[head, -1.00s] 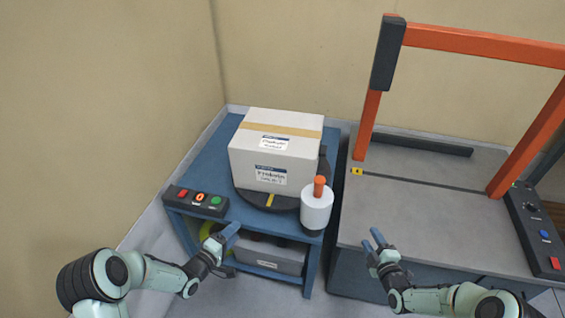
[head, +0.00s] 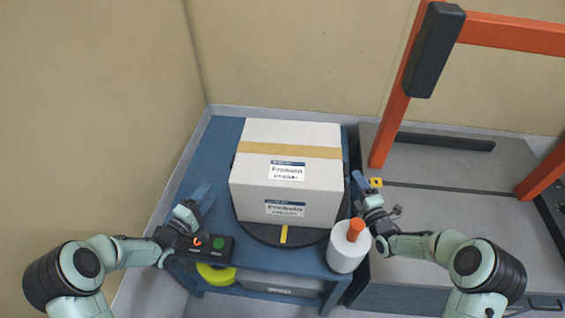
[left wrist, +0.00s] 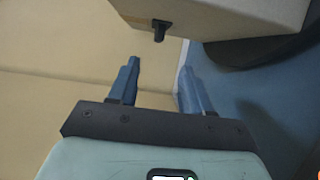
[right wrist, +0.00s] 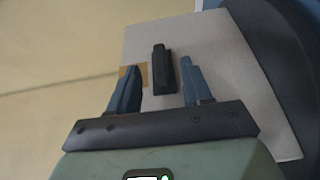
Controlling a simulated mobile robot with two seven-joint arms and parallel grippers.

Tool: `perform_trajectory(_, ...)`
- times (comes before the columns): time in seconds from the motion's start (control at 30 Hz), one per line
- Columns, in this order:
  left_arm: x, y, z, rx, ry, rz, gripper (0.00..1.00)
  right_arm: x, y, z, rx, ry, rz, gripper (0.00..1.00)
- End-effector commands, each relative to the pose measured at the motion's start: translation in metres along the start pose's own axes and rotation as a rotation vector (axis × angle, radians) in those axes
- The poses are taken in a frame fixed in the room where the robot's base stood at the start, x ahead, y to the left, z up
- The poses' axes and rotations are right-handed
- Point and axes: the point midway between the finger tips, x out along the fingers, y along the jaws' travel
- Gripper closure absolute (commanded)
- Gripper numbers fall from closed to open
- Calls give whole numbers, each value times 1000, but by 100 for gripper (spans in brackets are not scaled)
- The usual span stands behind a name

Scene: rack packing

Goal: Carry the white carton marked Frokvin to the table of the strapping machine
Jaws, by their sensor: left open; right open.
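The white carton marked Frokvin (head: 262,178), with a tan tape strip on top, sits on a dark round turntable (head: 290,235) on the blue table. My left gripper (head: 202,196) is open and empty, to the left of the carton and apart from it. The left wrist view shows the carton's side (left wrist: 225,22) with a black handle beyond the fingers. My right gripper (head: 357,184) is open close by the carton's right side. In the right wrist view a black handle on the carton (right wrist: 215,50) shows between the fingers. The strapping machine's grey table (head: 450,230) is at the right.
A white roll with an orange knob (head: 348,248) stands at the blue table's front right corner, near my right wrist. A button box (head: 205,246) is at the front left, under my left wrist. The orange strapping frame (head: 395,125) rises at the right. Walls close the left and back.

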Motion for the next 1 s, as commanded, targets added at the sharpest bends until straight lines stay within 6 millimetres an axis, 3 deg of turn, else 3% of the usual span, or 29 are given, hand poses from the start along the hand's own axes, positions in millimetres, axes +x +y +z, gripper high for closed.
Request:
perform_trajectory(0.47,6,0,0,0,-1,1,51,3,0,0,1,0,0,51)
perform_trajectory(0.67,35,0,1,0,-3,2,51,20,0,-1,1,1,2,51)
perform_trajectory(1.0,101,0,1,0,-2,2,51,57,0,0,1,1,2,51)
